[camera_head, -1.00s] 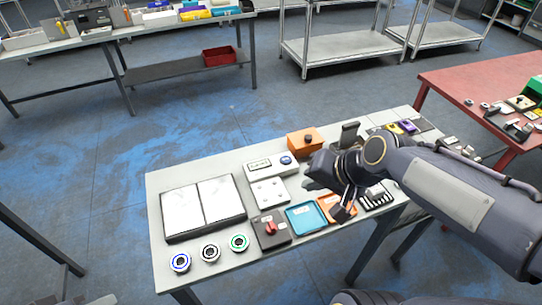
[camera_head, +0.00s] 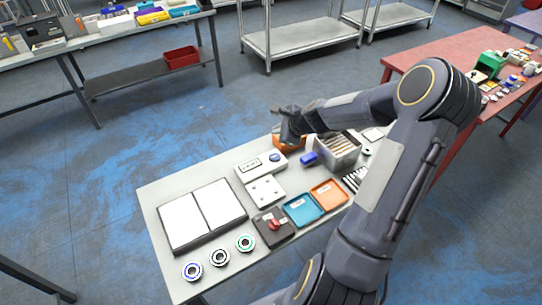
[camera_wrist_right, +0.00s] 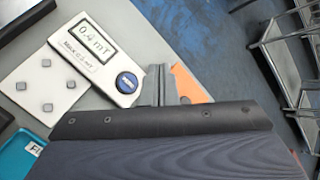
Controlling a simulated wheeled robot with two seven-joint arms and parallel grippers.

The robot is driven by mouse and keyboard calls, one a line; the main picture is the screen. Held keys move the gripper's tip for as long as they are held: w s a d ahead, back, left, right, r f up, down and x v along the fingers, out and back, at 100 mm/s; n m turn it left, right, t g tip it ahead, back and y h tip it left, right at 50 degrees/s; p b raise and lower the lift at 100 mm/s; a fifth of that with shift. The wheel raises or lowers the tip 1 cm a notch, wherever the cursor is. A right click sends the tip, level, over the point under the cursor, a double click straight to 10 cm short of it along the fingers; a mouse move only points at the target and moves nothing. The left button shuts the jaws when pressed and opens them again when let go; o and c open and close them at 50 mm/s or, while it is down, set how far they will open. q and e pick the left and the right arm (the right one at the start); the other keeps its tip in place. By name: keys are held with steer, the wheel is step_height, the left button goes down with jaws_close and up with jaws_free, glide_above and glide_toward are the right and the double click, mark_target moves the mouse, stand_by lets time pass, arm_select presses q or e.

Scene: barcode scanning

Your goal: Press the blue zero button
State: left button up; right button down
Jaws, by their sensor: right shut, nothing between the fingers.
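A white meter box (camera_head: 249,168) stands on the grey table. In the right wrist view the meter box (camera_wrist_right: 88,48) shows a display reading 0.4 mT and a label, MAX 0.5 mT. Its round blue zero button (camera_head: 275,157) is at the box's end and also shows in the wrist view (camera_wrist_right: 126,82). My right gripper (camera_head: 284,122) is shut and empty, above the back edge of the table near the button. In the wrist view its fingertips (camera_wrist_right: 159,82) appear just right of the button; I cannot tell their height above it. My left gripper is not in view.
Beside the meter are a white studded plate (camera_head: 265,190), a black box with a red knob (camera_head: 273,228), blue (camera_head: 304,209) and orange (camera_head: 328,194) trays. An orange box (camera_head: 280,143) is partly hidden behind my gripper. A metal bin (camera_head: 339,150) stands to the right.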

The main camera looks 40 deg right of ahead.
mark_target(278, 158)
steer(key=shift+f, duration=0.1)
step_height(278, 158, down, 8)
steer(key=b, duration=0.6)
steer(key=shift+b, duration=0.4)
steer(key=shift+f+b, duration=0.3)
steer(key=shift+b, duration=0.05)
stand_by(1.3)
steer(key=shift+f+b, duration=0.4)
steer(key=shift+b, duration=0.15)
steer(key=shift+f+b, duration=0.45)
steer(key=shift+b, duration=0.1)
stand_by(0.4)
stand_by(0.4)
steer(key=shift+r+p, duration=0.6)
steer(key=shift+r, duration=0.25)
